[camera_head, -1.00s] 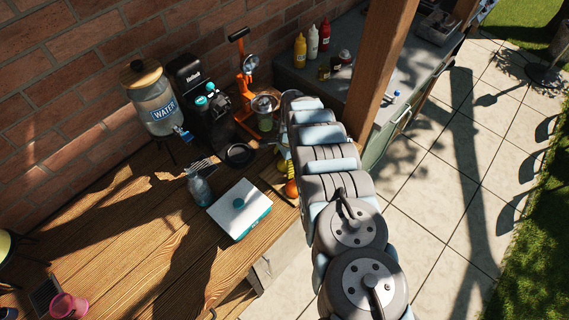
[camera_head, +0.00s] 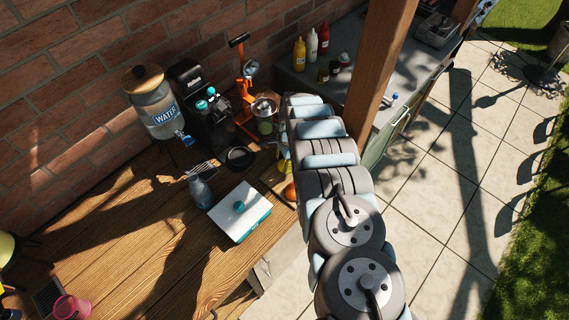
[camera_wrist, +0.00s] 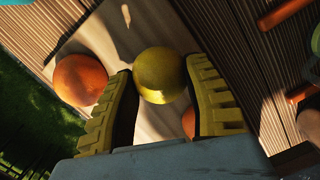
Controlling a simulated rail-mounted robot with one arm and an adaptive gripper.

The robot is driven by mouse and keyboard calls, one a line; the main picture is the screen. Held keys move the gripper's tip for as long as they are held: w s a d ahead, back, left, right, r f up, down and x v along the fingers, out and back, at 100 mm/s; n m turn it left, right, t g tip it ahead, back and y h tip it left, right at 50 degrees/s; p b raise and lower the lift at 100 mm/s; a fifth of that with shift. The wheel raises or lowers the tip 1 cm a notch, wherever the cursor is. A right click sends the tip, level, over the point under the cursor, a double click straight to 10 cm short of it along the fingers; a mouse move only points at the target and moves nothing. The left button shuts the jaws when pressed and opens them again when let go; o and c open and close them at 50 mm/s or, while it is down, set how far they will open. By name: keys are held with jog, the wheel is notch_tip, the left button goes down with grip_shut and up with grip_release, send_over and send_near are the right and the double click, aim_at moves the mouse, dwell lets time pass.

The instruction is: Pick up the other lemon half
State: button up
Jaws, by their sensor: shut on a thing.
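In the wrist view, the yellow lemon half (camera_wrist: 160,72) shows its rounded side between the two ridged yellow fingers of my gripper (camera_wrist: 160,80). My gripper is shut on it. The cut face is out of sight. Below lies a pale cutting board (camera_wrist: 135,40); I cannot tell whether the lemon half still touches it. In the head view, my arm covers most of the gripper and the lemon half.
An orange fruit (camera_wrist: 80,80) sits left of the fingers, and another orange piece (camera_wrist: 188,122) is partly hidden by the right finger.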

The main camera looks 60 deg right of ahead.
jog(key=s+a+r+p, duration=0.1)
jog(key=r+p, duration=0.1)
jog(key=s+a+r+p, duration=0.1)
jog(key=r+p, duration=0.1)
jog(key=s+a+r+p, duration=0.1)
jog(key=r+p, duration=0.1)
jog(key=p, duration=0.1)
jog(key=shift+s+a+r, duration=0.15)
jog(key=shift+a+r, duration=0.05)
jog(key=shift+r, duration=0.2)
jog(key=shift+s+a+r+p, duration=0.3)
jog(key=shift+s+a+p, duration=0.2)
jog(key=shift+s+a+r+p, duration=0.3)
jog(key=shift+s+a+p, duration=0.15)
jog(key=shift+s, duration=0.05)
